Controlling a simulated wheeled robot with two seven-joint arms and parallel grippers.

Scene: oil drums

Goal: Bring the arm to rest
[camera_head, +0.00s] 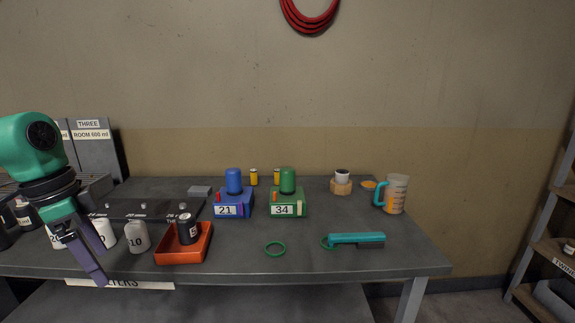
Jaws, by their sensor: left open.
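My left arm comes in from the left edge, with a green upper link and dark joints. Its gripper (88,257) has purple fingers pointing down and to the right. It is open, in front of the white numbered containers near the front left edge of the grey table (330,268). Nothing shows held between the fingers. The near finger overlaps the table's front edge in the picture, and the arm hides part of the containers behind it. My right gripper is not in view.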

